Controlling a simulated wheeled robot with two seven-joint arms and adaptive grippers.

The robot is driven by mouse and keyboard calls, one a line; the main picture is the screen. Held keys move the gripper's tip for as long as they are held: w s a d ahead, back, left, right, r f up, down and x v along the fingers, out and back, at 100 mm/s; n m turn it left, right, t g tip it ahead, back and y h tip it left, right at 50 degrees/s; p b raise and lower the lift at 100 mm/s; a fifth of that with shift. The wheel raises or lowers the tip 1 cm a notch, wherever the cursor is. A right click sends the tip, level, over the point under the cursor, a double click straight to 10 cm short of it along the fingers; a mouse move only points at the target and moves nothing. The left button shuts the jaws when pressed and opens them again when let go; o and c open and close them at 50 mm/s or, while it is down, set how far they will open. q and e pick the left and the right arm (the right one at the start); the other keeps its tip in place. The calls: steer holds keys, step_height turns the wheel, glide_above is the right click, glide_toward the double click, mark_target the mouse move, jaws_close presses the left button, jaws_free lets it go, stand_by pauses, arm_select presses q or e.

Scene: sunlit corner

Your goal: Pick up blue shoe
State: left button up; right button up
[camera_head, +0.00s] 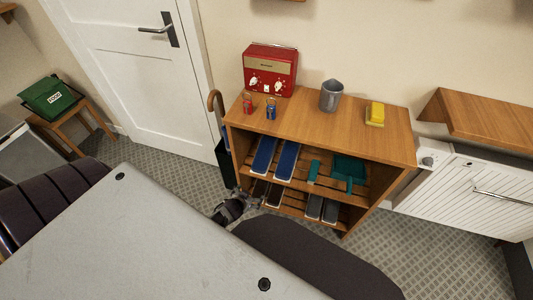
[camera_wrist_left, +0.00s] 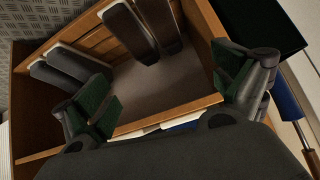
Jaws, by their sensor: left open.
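Two blue shoes stand side by side on the upper slatted level of the wooden shelf (camera_head: 330,128), the left one (camera_head: 263,157) and the right one (camera_head: 287,160). My left gripper (camera_head: 240,202) is low at the shelf's left front, below the blue shoes and apart from them. In the left wrist view its two green-padded fingers (camera_wrist_left: 165,88) are spread wide with nothing between them. A narrow blue and white edge shows there above the gripper body, perhaps part of the blue shoes; the rest is hidden. My right gripper is not in view.
Brown shoes (camera_wrist_left: 160,25) and grey shoes (camera_wrist_left: 75,65) are on the lower level.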

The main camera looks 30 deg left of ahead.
arm_select(q)
steer(key=w+r+b, duration=0.1)
steer(key=w+r, duration=0.1)
steer(key=r, duration=0.1)
steer(key=w+r+t+b, duration=0.1)
steer(key=w+r, duration=0.1)
steer(key=r, duration=0.1)
steer(key=w+a+r+n+t+b, duration=0.1)
steer(key=w+r, duration=0.1)
steer(key=r, duration=0.1)
steer(key=shift+w+a+y, duration=0.1)
steer(key=shift+w+y, duration=0.1)
steer(key=shift+y, duration=0.2)
steer(key=n+t+b, duration=0.1)
steer(key=t+b, duration=0.1)
glide_toward(261, 157)
step_height(261, 157, up, 4)
steer(key=w, duration=0.3)
steer(key=shift+s+a+f+y, duration=0.15)
steer(key=shift+s+f+y, duration=0.1)
steer(key=shift+y, duration=0.05)
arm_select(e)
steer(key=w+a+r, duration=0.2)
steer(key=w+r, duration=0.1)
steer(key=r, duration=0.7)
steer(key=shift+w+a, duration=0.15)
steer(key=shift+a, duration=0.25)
arm_select(q)
steer(key=shift+w, duration=0.1)
